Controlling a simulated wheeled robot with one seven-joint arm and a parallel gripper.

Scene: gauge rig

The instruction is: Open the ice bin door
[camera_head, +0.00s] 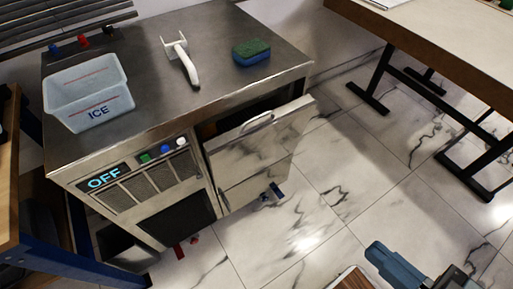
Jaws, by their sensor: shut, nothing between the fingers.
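The ice bin door (276,143) is a pale panel with a marble-like look on the front right of a steel ice machine (136,137). A light bar handle (257,121) runs along its top. The door stands out from the cabinet, with a dark gap above it, widest at the right. I cannot tell where its hinge lies. My gripper (383,255) seems to be the blue-grey end at the bottom right, cut off by the frame. It is apart from the door, across open floor, and holds nothing. Its fingertips are not clear.
On the steel top are a clear bin marked ICE (86,94), a white scoop-like tool (182,59) and a green-and-blue sponge (251,52). The display reads OFF (104,179). A table (440,45) stands at right. Marble floor (325,195) before the door is mostly clear.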

